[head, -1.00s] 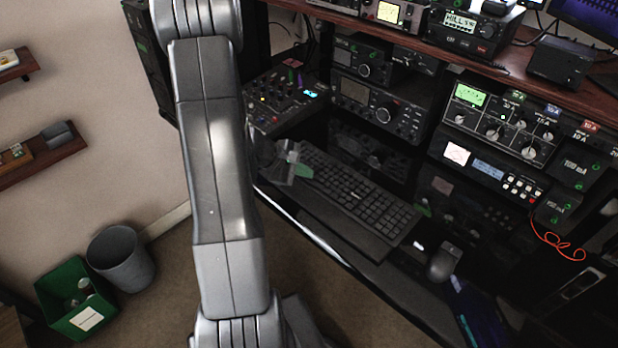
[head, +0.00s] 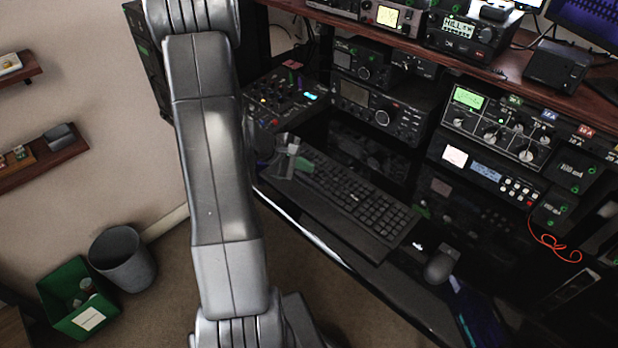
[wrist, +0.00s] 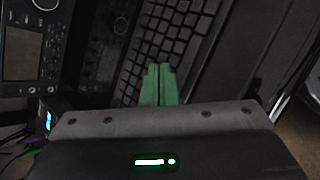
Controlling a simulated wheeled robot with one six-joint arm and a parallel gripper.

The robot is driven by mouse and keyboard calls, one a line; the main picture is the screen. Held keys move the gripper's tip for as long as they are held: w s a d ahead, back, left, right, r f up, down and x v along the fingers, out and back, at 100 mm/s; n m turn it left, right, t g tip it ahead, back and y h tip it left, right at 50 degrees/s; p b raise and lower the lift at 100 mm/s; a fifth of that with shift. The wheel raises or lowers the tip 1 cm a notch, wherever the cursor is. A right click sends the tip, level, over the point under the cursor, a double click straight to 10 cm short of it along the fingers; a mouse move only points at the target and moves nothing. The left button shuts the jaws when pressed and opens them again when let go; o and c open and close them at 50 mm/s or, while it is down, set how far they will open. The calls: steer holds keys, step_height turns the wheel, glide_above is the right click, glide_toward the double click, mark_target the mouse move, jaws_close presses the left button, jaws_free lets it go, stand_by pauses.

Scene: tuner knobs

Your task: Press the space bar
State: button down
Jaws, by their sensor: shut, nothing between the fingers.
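The black keyboard (head: 365,200) lies on the dark desk, running from my gripper down to the right in the head view. Its keys (wrist: 165,45) also show in the wrist view, running beyond the fingertips. I cannot clearly pick out the space bar among the dark keys in either view. My gripper (head: 304,164) has green fingertips (wrist: 160,72) that are together, with nothing between them. It is over the left end of the keyboard. I cannot tell whether the tips touch a key. My gripper body hides the nearest part of the keyboard in the wrist view.
A mouse (head: 443,262) sits beyond the keyboard's right end. A knobbed mixer panel (head: 285,97) stands behind my gripper at the left, and radio units (head: 375,110) stand behind the keyboard. A red-orange cable (head: 556,245) hangs at the right. The desk's front edge is close to the keyboard.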

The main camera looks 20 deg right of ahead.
step_height(320, 180, up, 3)
steer(key=shift+r+p, duration=0.15)
steer(key=shift+p, duration=0.65)
steer(key=shift+f+b, duration=0.6)
steer(key=shift+f, duration=0.3)
steer(key=shift+r+p, duration=0.35)
steer(key=shift+p, duration=1.15)
steer(key=shift+p, duration=0.4)
